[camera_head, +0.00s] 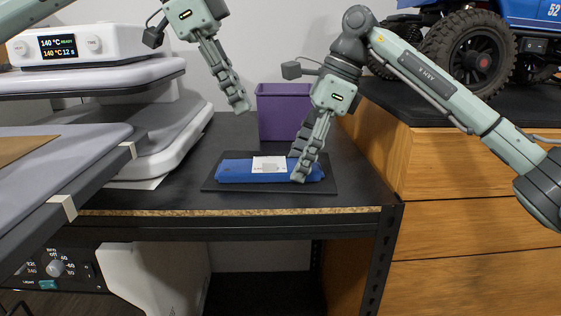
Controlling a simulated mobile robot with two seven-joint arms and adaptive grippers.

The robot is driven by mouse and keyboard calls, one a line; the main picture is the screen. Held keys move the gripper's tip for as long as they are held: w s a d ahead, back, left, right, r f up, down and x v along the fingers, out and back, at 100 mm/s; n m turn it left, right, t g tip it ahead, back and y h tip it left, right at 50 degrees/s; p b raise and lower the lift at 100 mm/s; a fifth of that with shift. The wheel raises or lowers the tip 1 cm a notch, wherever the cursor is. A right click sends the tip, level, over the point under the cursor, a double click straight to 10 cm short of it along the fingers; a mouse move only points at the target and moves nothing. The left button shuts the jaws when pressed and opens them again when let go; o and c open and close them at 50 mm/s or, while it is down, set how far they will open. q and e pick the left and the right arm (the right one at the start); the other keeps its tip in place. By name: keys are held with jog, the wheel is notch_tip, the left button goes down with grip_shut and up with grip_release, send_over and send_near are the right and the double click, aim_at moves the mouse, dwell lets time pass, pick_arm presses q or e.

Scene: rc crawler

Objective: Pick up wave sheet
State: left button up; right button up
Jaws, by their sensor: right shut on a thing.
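The wave sheet appears to be the flat blue piece (236,171) on a thin black mat (328,187) on the dark bench top. A white label with print (269,164) lies on its middle. My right gripper (301,176) reaches down over the right part of the blue piece and is shut on it; its fingertips hide some of that end. I cannot tell whether the blue piece is lifted off the mat. My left gripper (239,104) hangs in the air above and left of the blue piece, apart from everything; its fingers overlap, so its opening is unclear.
A purple bin (281,113) stands behind the mat. A heat press (95,75) with several plates fills the left. A wooden cabinet (480,175) with a blue crawler truck (470,55) on its black top stands at the right. Bench space is free around the mat.

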pick_arm(q)
jog(key=s+r, duration=0.1)
jog(key=r, duration=0.1)
send_over(260, 172)
jog(key=a, duration=0.1)
jog(key=shift+y, duration=0.4)
jog(key=f, duration=0.6)
jog(key=shift+w+f, duration=0.2)
jog(key=x, duration=0.4)
jog(key=shift+s+a+f, duration=0.1)
jog(key=shift+s+a, duration=0.05)
jog(key=shift+a, duration=0.1)
jog(key=shift+d+f, duration=0.3)
jog(key=shift+f, duration=0.25)
grip_shut()
notch_tip(260, 172, up, 14)
